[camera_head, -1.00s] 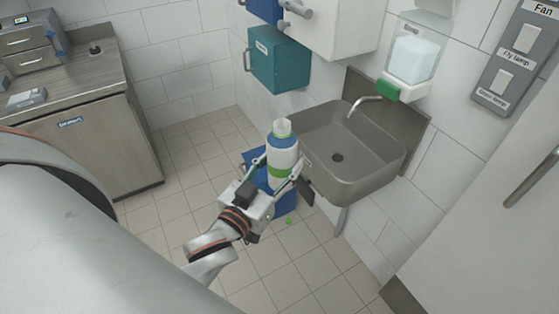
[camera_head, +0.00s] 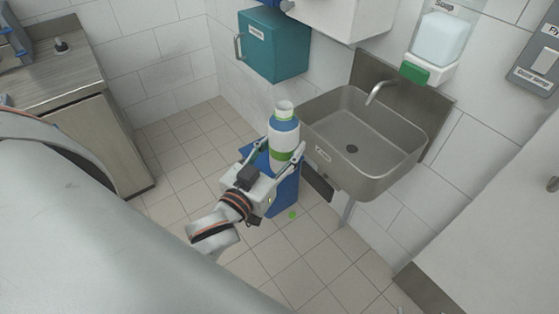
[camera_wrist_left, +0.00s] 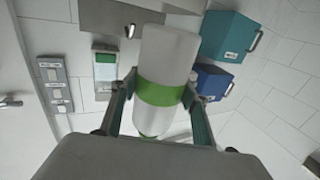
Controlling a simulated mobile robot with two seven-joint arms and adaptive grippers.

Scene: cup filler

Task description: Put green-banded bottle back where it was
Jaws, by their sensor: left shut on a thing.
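The green-banded bottle (camera_head: 283,138) is white with a blue shoulder, a pale cap and a green band low down. My left gripper (camera_head: 279,163) is shut on it, one finger on each side, and holds it upright in the air in front of the sink. In the left wrist view the bottle (camera_wrist_left: 165,75) fills the middle, its green band between the fingers of the gripper (camera_wrist_left: 160,105). My right gripper is not in view.
A steel sink (camera_head: 407,163) is on the wall right of the bottle. A blue bin (camera_head: 284,190) stands on the floor behind the gripper. A teal wall box (camera_head: 275,47), a soap dispenser (camera_head: 438,42) and a steel counter (camera_head: 62,75) are around. Tiled floor is open in front.

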